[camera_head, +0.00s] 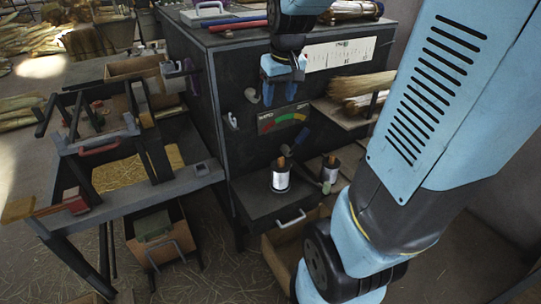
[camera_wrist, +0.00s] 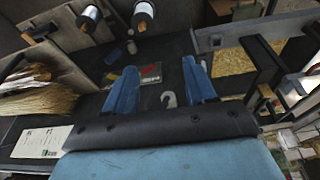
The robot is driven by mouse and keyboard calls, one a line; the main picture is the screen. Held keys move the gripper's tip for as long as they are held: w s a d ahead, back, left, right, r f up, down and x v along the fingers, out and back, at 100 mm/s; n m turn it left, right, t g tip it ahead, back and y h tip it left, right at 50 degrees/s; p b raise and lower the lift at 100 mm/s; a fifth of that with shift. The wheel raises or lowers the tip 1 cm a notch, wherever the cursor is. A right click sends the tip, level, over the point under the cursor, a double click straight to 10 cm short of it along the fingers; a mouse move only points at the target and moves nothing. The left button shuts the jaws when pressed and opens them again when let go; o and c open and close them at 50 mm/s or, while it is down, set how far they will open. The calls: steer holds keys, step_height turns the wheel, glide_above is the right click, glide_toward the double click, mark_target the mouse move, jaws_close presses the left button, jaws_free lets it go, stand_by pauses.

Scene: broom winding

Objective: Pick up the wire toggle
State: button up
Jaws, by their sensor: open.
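I cannot tell for certain which part is the wire toggle. A small pale grey hook-shaped piece (camera_head: 252,96) is on the dark cabinet front, just left of my gripper in the head view. A similar pale grey hook (camera_wrist: 168,99) shows between the finger bases in the wrist view. Another small pale piece (camera_head: 232,121) sits lower on the cabinet edge. My gripper (camera_head: 279,94) hangs in front of the cabinet, above the gauge, with its two blue fingers apart and nothing between them. The open fingers also show in the wrist view (camera_wrist: 160,68).
Two wire spools (camera_head: 280,179) stand on the ledge below the red-green gauge (camera_head: 284,118). A bristle bundle (camera_head: 360,84) lies on a shelf at right. A workbench frame (camera_head: 165,187) with clamps stands at left. An open drawer (camera_head: 288,262) is below.

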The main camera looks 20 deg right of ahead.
steer(key=w+d+f+g, duration=0.2)
steer(key=w+d+f, duration=0.2)
steer(key=w+f, duration=0.45)
steer(key=g, duration=0.1)
glide_toward(281, 158)
steer(key=shift+n, duration=0.3)
step_height(281, 158, down, 11)
steer(key=shift+d+r, duration=0.1)
steer(key=shift+r, duration=0.1)
steer(key=c, duration=0.9)
